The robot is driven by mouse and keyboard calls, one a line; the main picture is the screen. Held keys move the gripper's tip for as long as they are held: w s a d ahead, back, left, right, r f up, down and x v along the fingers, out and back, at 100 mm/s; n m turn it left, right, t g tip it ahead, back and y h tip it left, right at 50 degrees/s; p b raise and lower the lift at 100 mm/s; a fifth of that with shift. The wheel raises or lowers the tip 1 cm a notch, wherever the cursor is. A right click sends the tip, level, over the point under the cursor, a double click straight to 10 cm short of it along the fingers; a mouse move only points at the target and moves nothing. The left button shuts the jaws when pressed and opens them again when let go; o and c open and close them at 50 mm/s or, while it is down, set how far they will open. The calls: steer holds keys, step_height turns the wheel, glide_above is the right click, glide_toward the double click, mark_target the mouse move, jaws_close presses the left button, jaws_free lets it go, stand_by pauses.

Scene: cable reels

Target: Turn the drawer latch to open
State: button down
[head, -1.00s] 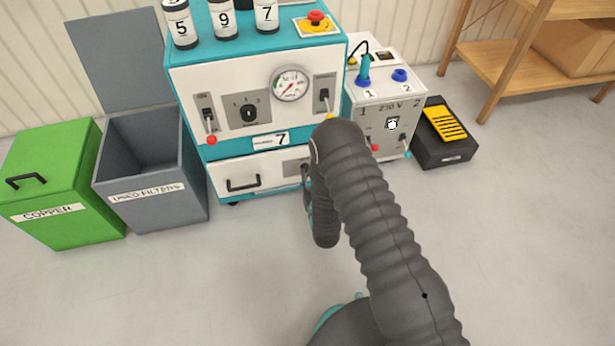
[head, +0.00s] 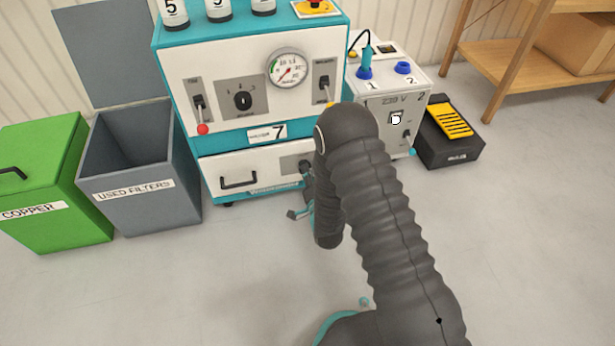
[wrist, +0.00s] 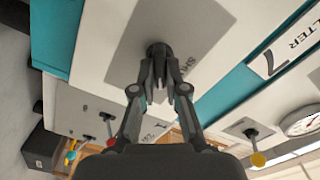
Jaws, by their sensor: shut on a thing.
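The white drawer (head: 212,170) is shut in the lower part of the teal and white machine, with a black handle on its front. In the head view its grey latch plate (head: 287,165) is partly hidden by my arm. In the wrist view the plate (wrist: 195,32) fills the upper middle, and the dark latch knob (wrist: 158,49) stands out from it. My gripper (wrist: 160,80) is shut on the latch, its fingers meeting at the knob. The fingers cover part of the latch, so its exact angle is hard to tell. In the head view my arm hides most of the gripper.
Levers with coloured knobs, a dial and a gauge (head: 287,69) sit above the drawer. A 230 V box (head: 385,100) and a black-yellow pedal (head: 450,145) stand to the right. A grey bin (head: 140,205) and green bin (head: 50,225) stand left. The floor in front is clear.

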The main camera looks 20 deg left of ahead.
steer(key=m, duration=0.6)
steer(key=shift+f+m, duration=0.1)
steer(key=shift+m, duration=0.2)
stand_by(0.5)
steer(key=c, duration=1.2)
jaws_free()
steer(key=shift+d, duration=0.1)
steer(key=v, duration=1.2)
